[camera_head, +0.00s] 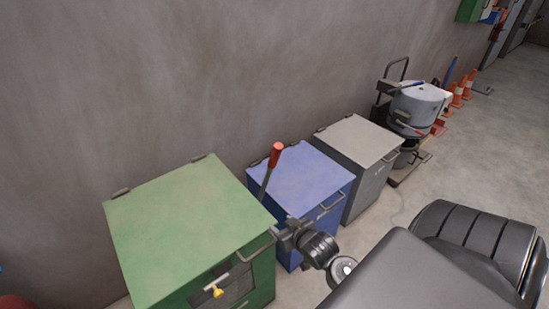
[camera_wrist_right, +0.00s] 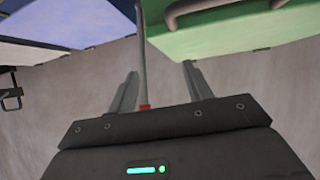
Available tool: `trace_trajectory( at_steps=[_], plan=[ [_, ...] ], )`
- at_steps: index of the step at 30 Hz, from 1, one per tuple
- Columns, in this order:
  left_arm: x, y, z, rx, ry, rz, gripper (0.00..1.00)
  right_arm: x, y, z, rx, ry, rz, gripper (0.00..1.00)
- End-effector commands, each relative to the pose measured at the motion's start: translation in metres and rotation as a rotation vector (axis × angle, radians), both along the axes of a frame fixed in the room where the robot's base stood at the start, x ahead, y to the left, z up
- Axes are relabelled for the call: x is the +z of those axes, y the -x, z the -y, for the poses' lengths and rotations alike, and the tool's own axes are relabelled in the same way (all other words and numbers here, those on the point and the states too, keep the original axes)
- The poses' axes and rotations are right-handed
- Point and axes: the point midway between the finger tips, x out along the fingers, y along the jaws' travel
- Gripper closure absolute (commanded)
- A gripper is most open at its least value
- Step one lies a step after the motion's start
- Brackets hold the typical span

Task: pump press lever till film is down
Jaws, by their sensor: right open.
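The press lever is a thin grey rod (camera_head: 264,187) with a red grip (camera_head: 276,154), rising slightly tilted beside the green cabinet (camera_head: 185,225). Its lower end is hidden. My right gripper (camera_head: 284,236) is below the red grip, at the cabinet's right front corner. In the right wrist view, my right gripper (camera_wrist_right: 160,72) is open. The lever rod (camera_wrist_right: 142,50) appears between its fingers, nearer one finger, with a bit of red (camera_wrist_right: 145,106) by the palm. I cannot tell whether they touch. I see no film. My left gripper is out of view.
A blue cabinet (camera_head: 302,177) and a grey cabinet (camera_head: 358,139) stand to the right along the wall. The green cabinet's front has a handle and a yellow knob (camera_head: 217,292). A drum-like machine (camera_head: 418,105) and orange cones stand farther off. Open floor lies at right.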

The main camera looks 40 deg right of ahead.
Motion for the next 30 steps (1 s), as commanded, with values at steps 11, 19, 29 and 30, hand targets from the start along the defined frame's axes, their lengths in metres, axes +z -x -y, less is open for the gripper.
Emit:
trace_trajectory(
  at_steps=[11,19,29,30],
  plan=[
    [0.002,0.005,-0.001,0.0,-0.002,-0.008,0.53,0.107,-0.059,0.074,-0.083,0.003,0.507,0.5],
    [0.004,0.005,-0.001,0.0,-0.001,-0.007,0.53,0.119,-0.065,0.081,-0.087,0.003,0.563,0.5],
    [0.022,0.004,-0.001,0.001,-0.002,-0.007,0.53,0.122,-0.114,0.092,-0.087,0.004,0.562,0.5],
    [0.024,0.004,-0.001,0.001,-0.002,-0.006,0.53,0.122,-0.122,0.093,-0.087,0.004,0.562,0.5]
  ],
)
